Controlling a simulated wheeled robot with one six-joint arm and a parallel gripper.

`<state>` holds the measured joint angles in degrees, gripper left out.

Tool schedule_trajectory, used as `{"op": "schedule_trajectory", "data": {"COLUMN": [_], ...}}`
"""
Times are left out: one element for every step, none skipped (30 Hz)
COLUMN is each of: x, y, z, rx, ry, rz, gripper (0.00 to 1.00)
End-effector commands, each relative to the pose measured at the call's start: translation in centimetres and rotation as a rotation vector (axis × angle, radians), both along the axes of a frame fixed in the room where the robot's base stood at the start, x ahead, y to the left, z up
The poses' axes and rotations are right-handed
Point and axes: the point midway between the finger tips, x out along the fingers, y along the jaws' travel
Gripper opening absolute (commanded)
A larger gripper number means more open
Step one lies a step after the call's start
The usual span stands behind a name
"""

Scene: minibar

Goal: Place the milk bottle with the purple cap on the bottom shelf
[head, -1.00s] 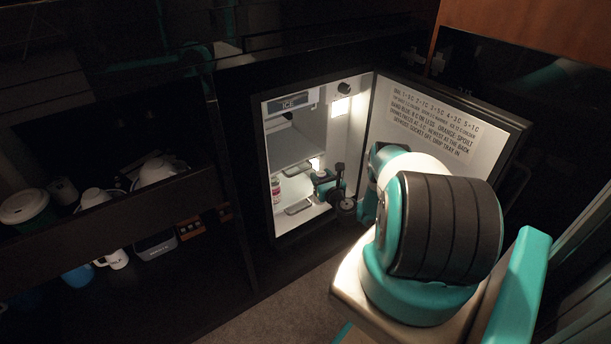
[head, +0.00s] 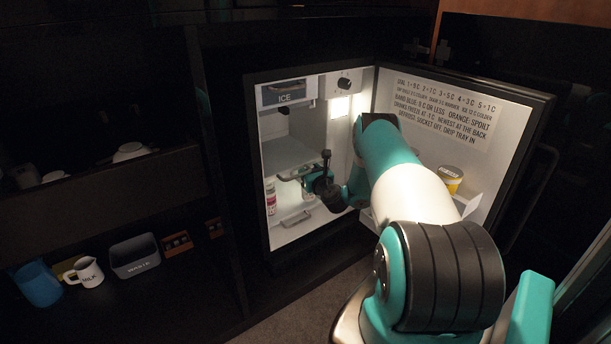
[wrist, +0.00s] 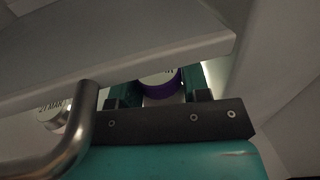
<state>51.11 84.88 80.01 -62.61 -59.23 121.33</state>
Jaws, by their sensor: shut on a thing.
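My gripper (head: 298,175) is inside the open minibar, just below the level of the middle shelf (head: 285,153). In the wrist view its teal fingers (wrist: 160,88) are shut on the milk bottle with the purple cap (wrist: 162,90). Only the cap and part of the white top show; a pale slab edge (wrist: 130,50) crosses in front and hides the rest. A second bottle with a white cap marked "27 MAR" (wrist: 52,115) stands to the left. In the head view a white bottle with a red label (head: 270,197) stands at the left wall. The bottom shelf is partly hidden by my arm.
The minibar door (head: 505,110) is open to the right, with a yellow tub (head: 450,178) on its rack. An ice compartment (head: 285,95) is above.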

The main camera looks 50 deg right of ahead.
Motion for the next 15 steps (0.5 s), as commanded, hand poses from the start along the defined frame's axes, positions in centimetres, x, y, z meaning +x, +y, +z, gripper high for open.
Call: {"op": "schedule_trajectory", "data": {"x": [0.9,1.4,2.1,2.4,2.8,2.5,2.5,2.5,2.5,2.5,2.5,2.5,2.5,2.5,2.5], "y": [-0.3,-0.4,-0.7,-1.0,-1.2,-1.1,-1.1,-1.1,-1.2,-1.1,-1.1,-1.1,-1.1,-1.1,-1.1], "z": [-0.3,-0.3,-0.2,-0.2,-0.2,-1.3,-1.5,-1.6,-1.7,-1.7,-1.6,-1.6,-1.5,-1.5,-1.5], "rx": [-0.007,-0.008,-0.007,-0.007,-0.006,0.0,0.0,0.0,0.0,-0.001,-0.001,-0.001,-0.001,-0.001,0.0], "ry": [-0.003,-0.002,-0.003,-0.003,-0.004,-0.001,-0.001,-0.001,-0.001,-0.002,-0.002,-0.002,-0.002,-0.002,-0.001], "rz": [0.005,0.006,0.005,0.003,0.001,-0.001,-0.001,-0.001,-0.001,-0.001,-0.001,0.0,0.0,0.0,0.0], "gripper": [0.0,0.0,0.0,0.0,0.0,0.0,0.0,0.0,0.0,0.0,0.0,0.0,0.0,0.0,0.0]}}
